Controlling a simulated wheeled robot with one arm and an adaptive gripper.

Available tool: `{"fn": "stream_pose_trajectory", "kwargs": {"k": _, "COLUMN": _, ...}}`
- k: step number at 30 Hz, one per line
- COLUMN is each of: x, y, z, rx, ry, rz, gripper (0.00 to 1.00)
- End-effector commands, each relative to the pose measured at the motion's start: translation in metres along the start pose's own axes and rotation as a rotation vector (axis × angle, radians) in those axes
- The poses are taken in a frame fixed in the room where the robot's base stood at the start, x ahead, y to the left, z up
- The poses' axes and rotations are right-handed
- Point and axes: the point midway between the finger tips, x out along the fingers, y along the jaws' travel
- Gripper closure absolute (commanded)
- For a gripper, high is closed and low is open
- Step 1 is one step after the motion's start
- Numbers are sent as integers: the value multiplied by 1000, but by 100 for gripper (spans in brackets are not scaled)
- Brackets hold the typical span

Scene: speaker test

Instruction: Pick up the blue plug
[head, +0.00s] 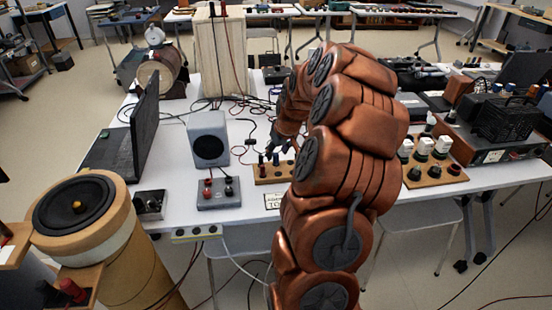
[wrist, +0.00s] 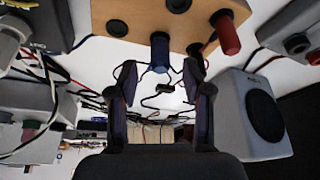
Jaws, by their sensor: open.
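The blue plug (wrist: 160,50) stands in a socket of a light wooden board (wrist: 135,10) in the wrist view. A red plug (wrist: 226,34) stands to its right on the same board. My gripper (wrist: 161,64) is open, with one finger on each side of the blue plug and nothing gripped. Whether a finger touches the plug cannot be told. In the head view my gripper (head: 279,144) is just above the wooden board (head: 263,180), beside small dark plugs whose colours are hard to tell. My arm hides the board's right end.
A grey speaker (head: 208,138) and a grey terminal box (head: 219,193) stand left of the board. A black laptop (head: 145,125) is farther left. A board with white-capped parts (head: 436,172) stands right of my arm. Cables lie behind the board.

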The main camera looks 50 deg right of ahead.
Motion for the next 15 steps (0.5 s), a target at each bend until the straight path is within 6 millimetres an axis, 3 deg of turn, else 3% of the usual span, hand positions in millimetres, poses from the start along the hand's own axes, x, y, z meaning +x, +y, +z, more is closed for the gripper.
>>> {"fn": "stream_pose_trajectory", "kwargs": {"k": 6, "x": 23, "y": -1, "z": 1, "rx": 0, "ry": -5, "rz": -3, "gripper": 51}}
{"fn": "stream_pose_trajectory", "kwargs": {"k": 13, "x": 25, "y": -1, "z": 0, "rx": 0, "ry": -2, "rz": -2, "gripper": 51}}
{"fn": "stream_pose_trajectory", "kwargs": {"k": 15, "x": 24, "y": -1, "z": 0, "rx": 0, "ry": -2, "rz": -2, "gripper": 56}}
